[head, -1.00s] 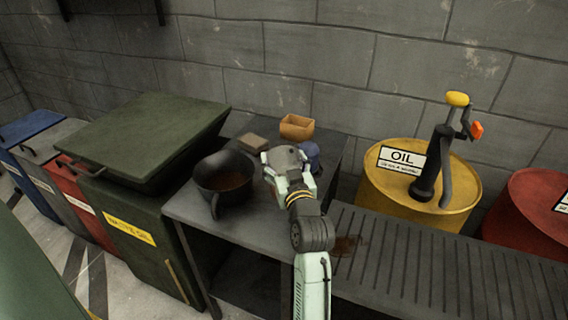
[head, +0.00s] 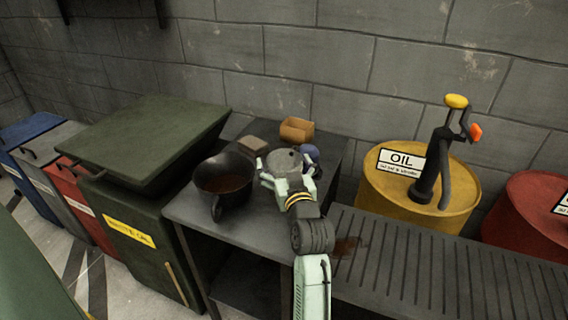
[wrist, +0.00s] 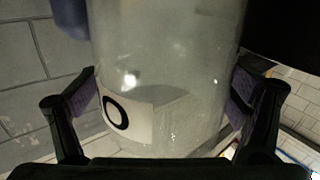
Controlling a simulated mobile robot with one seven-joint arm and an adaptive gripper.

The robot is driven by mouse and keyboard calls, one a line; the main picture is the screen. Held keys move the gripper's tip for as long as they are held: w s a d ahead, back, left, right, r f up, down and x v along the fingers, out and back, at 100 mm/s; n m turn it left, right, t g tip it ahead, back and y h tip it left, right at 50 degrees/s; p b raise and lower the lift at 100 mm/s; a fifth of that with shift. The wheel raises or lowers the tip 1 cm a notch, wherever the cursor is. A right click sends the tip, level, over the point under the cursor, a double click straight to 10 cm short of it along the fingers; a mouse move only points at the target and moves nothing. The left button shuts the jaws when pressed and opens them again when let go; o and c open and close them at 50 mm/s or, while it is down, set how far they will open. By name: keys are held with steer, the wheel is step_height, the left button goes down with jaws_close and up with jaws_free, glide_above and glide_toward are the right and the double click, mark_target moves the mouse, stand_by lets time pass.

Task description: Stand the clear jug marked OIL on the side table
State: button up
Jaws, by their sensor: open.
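The clear jug (wrist: 165,60) fills the middle of the wrist view, with a white label showing a black O (wrist: 116,112); the rest of the word is out of sight. My gripper (wrist: 165,95) is open, with one finger on each side of the jug. Thin gaps seem to show, but contact is hard to judge. In the head view the jug's grey round top (head: 285,160) is between the fingers of my gripper (head: 288,172), over the right part of the grey side table (head: 255,228). The jug looks upright; its base is hidden.
A black pot-like jug (head: 224,184) of brown liquid stands left on the table. A tan box (head: 297,130), a flat brown block (head: 252,143) and a blue item (head: 310,152) are near. A ribbed bench (head: 440,255) and a yellow OIL drum (head: 385,195) are to the right.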

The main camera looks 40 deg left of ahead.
steer(key=v, duration=1.2)
steer(key=shift+r+b, duration=0.15)
steer(key=shift+b, duration=0.3)
